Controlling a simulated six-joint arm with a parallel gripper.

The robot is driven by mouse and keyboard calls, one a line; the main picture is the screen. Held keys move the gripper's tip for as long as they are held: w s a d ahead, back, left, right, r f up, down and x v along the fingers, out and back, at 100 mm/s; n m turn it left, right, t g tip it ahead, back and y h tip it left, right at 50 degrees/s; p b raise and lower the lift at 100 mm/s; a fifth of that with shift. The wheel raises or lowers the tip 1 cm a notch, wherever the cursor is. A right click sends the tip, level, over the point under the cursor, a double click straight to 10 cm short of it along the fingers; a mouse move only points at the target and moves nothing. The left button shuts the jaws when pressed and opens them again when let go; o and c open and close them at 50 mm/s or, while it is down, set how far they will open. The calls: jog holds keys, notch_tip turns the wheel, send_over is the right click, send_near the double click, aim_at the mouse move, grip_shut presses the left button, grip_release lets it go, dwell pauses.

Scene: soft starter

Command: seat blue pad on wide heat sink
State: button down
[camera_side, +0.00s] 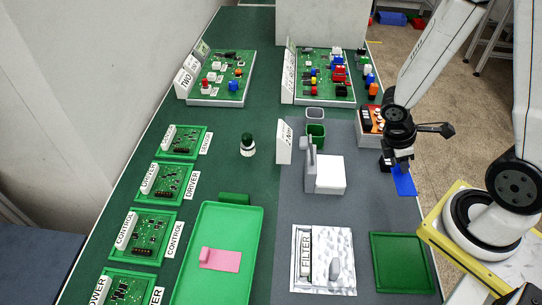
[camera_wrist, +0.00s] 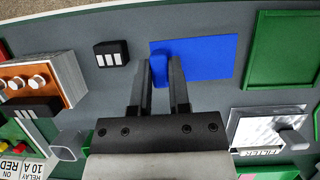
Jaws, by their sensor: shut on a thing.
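The blue pad (camera_side: 404,181) hangs below my gripper (camera_side: 400,162) at the right side of the grey mat. In the wrist view the blue pad (camera_wrist: 208,58) is a flat rectangle with a raised tab at its left end. The tab is between the two fingers of my gripper (camera_wrist: 161,68), which are shut on it. In the side view the pad appears held above the table's right edge; its exact height is unclear. No part is labelled as a wide heat sink. A grey fixture with a white block (camera_side: 330,174) stands left of the gripper.
A silver FILTER plate (camera_side: 340,245) with a grey lump lies nearer the camera, beside an empty green tray (camera_side: 402,264). A larger green tray (camera_side: 215,279) holds a pink pad (camera_side: 220,260). An orange-topped box (camera_side: 370,123) and a black block (camera_wrist: 113,55) are close to my gripper.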

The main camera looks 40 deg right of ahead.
jog(key=shift+r, duration=1.35)
jog(key=shift+w, duration=0.15)
jog(key=w, duration=0.1)
send_over(333, 160)
jog(key=shift+w+a+r+m, duration=0.3)
jog(key=shift+w+a+r, duration=0.15)
jog(key=shift+a+r, duration=0.05)
jog(key=shift+f, duration=0.15)
jog(key=shift+f, duration=2.5)
jog(key=shift+f, duration=0.85)
